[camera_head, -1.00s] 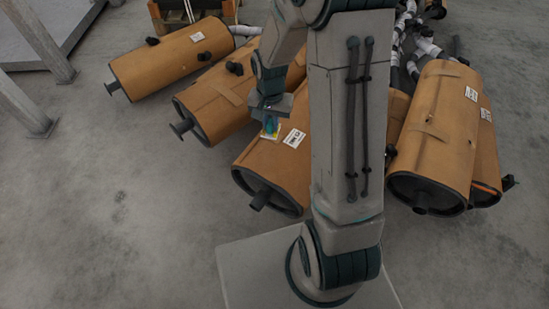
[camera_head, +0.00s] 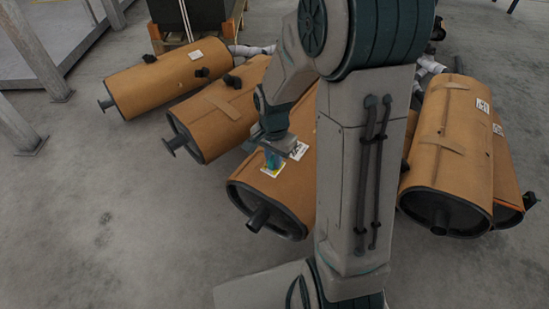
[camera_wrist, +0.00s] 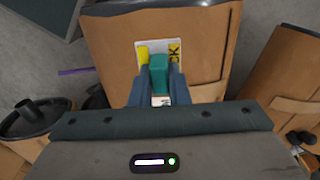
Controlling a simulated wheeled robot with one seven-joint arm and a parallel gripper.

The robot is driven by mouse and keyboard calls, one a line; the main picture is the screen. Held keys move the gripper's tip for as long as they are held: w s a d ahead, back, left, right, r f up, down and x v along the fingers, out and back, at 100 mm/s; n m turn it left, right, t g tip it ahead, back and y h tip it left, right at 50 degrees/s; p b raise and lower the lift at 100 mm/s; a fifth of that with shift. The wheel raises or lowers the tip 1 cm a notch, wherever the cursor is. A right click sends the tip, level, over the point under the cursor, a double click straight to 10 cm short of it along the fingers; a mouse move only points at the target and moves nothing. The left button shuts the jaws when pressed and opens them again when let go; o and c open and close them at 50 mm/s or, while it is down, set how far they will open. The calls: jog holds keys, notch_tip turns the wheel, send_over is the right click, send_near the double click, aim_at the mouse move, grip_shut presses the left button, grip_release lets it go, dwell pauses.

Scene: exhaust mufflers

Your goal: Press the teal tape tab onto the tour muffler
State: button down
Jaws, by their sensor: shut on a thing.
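The teal tape tab (camera_wrist: 159,76) is gripped between the fingers of my gripper (camera_wrist: 158,84) in the wrist view. In the head view my gripper (camera_head: 274,158) points down at the upper front of the middle brown muffler (camera_head: 282,201). Just beyond the tab is a white and yellow tag (camera_wrist: 174,48) with dark lettering, partly hidden by the tab and fingers. I cannot tell whether tab and muffler touch. A white label (camera_head: 298,151) with dark print lies beside the gripper; its wording is too small to read surely. My arm hides the muffler's right side.
Two brown mufflers (camera_head: 160,80) (camera_head: 214,112) lie to the left, and others (camera_head: 448,150) (camera_head: 506,175) to the right. Wrapped pipes (camera_head: 432,66) and a pallet (camera_head: 196,32) are behind. The grey floor in the left foreground is clear.

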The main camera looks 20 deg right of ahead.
aim_at(274, 181)
jog(key=shift+f+b, duration=2.4)
jog(key=shift+f, duration=0.85)
jog(key=shift+f, duration=0.3)
jog(key=shift+r, duration=0.45)
jog(key=shift+f, duration=0.55)
jog(key=shift+r, duration=0.15)
jog(key=shift+r+p, duration=2.8)
jog(key=shift+r, duration=0.65)
jog(key=shift+d, duration=0.1)
